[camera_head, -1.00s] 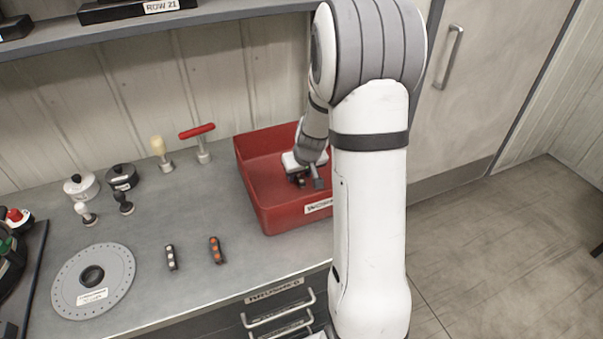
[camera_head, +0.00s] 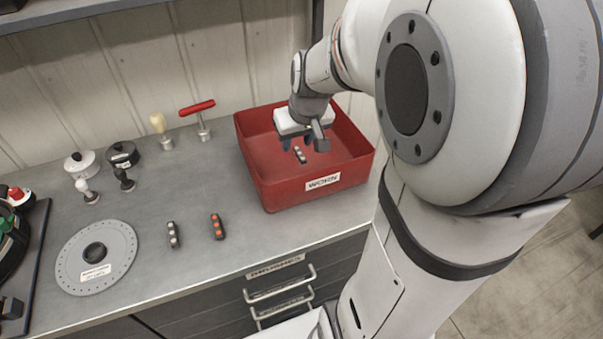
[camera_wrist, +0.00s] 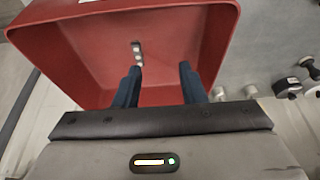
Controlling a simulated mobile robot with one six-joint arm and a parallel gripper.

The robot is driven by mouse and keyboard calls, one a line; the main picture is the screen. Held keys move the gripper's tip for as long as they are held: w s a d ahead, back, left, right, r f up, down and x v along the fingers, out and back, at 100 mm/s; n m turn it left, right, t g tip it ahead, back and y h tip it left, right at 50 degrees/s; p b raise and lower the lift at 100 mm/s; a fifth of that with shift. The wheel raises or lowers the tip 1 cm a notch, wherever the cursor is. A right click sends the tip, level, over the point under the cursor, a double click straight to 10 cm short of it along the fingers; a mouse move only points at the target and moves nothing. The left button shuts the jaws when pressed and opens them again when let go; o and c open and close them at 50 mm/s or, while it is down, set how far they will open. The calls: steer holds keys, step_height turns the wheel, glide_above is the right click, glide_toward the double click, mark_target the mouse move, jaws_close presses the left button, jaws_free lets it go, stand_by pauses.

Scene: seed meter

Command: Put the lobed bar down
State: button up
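A dark lobed bar with pale lobes (camera_head: 299,154) is inside the red bin (camera_head: 281,197), apparently lying on its floor. It also shows in the wrist view (camera_wrist: 137,53), just beyond the tip of the left finger. My gripper (camera_head: 298,143) is over the bin with its fingers pointing down. In the wrist view, the two blue fingers of my gripper (camera_wrist: 160,70) stand wide apart with nothing between them. Two more lobed bars lie on the bench: one with pale lobes (camera_head: 173,235) and one with orange lobes (camera_head: 217,226).
The bin's walls surround the gripper's area. A perforated grey disc (camera_head: 112,236) lies at the bench's left. A red T-handle (camera_head: 198,108), a yellow-topped tool (camera_head: 159,124) and two lidded pots (camera_head: 122,155) stand toward the wall. The middle of the bench is mostly clear.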

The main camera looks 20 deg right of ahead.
steer(key=s+a+r, duration=0.1)
steer(key=s+a, duration=0.2)
steer(key=s, duration=0.4)
steer(key=s+a+r+g, duration=0.1)
steer(key=s+a, duration=0.2)
steer(key=s, duration=0.5)
steer(key=shift+s+r, duration=0.2)
steer(key=shift+s, duration=0.05)
